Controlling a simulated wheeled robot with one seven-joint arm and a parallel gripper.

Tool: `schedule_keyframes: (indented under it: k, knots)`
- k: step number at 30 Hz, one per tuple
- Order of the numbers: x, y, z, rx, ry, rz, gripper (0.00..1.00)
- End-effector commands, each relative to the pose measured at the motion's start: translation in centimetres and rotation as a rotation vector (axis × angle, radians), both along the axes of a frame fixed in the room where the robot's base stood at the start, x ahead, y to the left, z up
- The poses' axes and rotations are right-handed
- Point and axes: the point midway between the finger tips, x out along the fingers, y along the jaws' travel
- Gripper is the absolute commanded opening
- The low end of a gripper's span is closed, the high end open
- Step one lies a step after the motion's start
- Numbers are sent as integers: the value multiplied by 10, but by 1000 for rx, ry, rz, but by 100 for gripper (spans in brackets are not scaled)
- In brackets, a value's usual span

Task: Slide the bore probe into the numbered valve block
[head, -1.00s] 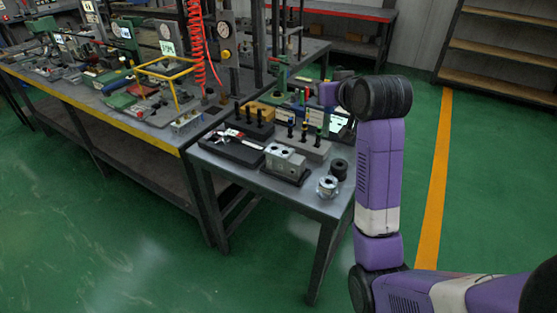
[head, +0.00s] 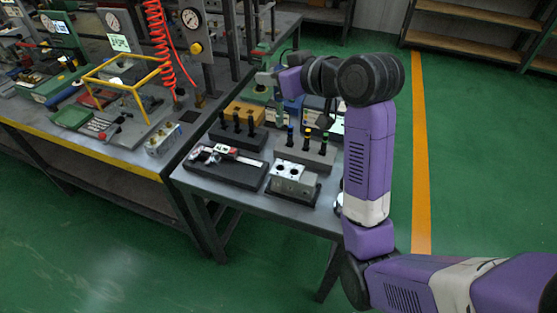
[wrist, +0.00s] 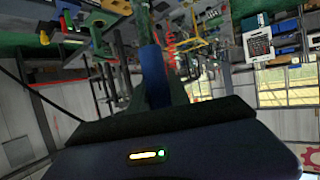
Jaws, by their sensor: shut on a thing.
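The valve block (head: 292,180) is a grey metal block with dark round holes in its top, on a black base on the small table; I cannot read a number on it. My gripper (head: 266,82) is up behind and above the block, beyond the tool racks, small and partly merged with the background. In the wrist view a blue upright piece (wrist: 155,76) stands at the jaws; I take it for the bore probe, held in the shut jaws. Its tip cannot be made out. The probe is apart from the block.
A grey rack (head: 305,152) holds black pins with coloured bands behind the block. A black rack (head: 238,134) with black pins stands left of it. A caliper (head: 225,154) lies on a dark tray at left. A long workbench (head: 100,151) adjoins the table.

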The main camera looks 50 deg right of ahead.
Motion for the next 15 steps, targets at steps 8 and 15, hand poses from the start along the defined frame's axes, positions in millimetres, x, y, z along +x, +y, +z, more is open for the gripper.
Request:
schedule_keyframes:
  k: [8,15]
  knots:
    - [-1,0,-67,3,8,-1,0]
    - [-1,0,-122,1,5,-2,0]
